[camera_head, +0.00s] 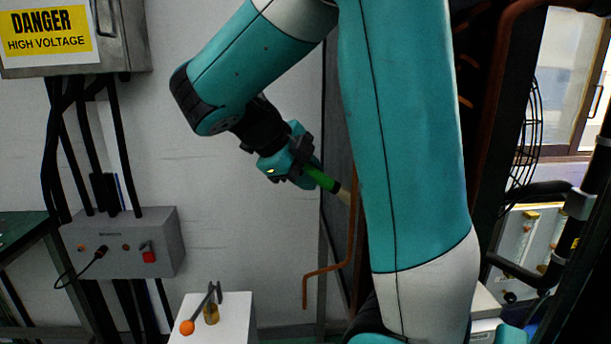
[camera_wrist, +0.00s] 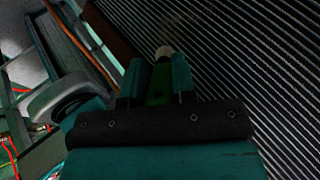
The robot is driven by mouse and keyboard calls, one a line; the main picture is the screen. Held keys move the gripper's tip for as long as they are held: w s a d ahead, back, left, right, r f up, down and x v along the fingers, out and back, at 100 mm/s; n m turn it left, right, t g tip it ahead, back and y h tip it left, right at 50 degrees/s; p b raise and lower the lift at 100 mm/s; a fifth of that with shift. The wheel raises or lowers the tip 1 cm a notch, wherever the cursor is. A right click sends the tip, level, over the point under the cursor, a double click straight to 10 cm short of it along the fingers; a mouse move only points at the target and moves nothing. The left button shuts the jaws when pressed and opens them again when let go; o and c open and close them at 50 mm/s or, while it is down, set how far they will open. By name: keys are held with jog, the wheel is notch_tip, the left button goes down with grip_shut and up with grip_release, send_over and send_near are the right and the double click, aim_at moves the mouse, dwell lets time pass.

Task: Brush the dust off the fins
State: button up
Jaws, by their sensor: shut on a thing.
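My gripper (camera_head: 312,172) is shut on a brush with a green handle (camera_head: 322,180). The brush's pale tip shows just past the handle, and the rest is hidden behind my arm in the head view. In the wrist view, the green handle (camera_wrist: 159,86) sits between the fingers of my gripper (camera_wrist: 158,80), with a pale end (camera_wrist: 165,52) beyond them. The fins (camera_wrist: 240,60) fill the right of the wrist view as thin parallel dark and light lines. The brush end overlaps the fins there; I cannot tell whether it touches. Dust is hard to make out.
A white stand (camera_head: 238,322) holds an orange-ended tool (camera_head: 187,327) and a small amber item (camera_head: 211,314). A copper pipe (camera_head: 347,262) runs close by the brush. A grey control box (camera_head: 125,245) and a high-voltage cabinet (camera_head: 120,45) hang on the left wall.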

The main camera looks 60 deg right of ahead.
jog(key=shift+s+a, duration=0.15)
jog(key=shift+s, duration=0.05)
jog(key=shift+r+p, duration=0.5)
jog(key=shift+r, duration=0.3)
jog(key=w+d, duration=0.7)
jog(key=d, duration=0.1)
jog(key=shift+d, duration=0.2)
dwell(0.3)
jog(key=shift+w, duration=0.1)
jog(key=shift+w+a+f+p, duration=0.1)
jog(key=shift+w+a+p, duration=0.35)
jog(key=shift+w+a, duration=0.65)
jog(key=shift+w+a+p, duration=0.45)
jog(key=shift+w+a, duration=0.4)
jog(key=shift+w, duration=0.3)
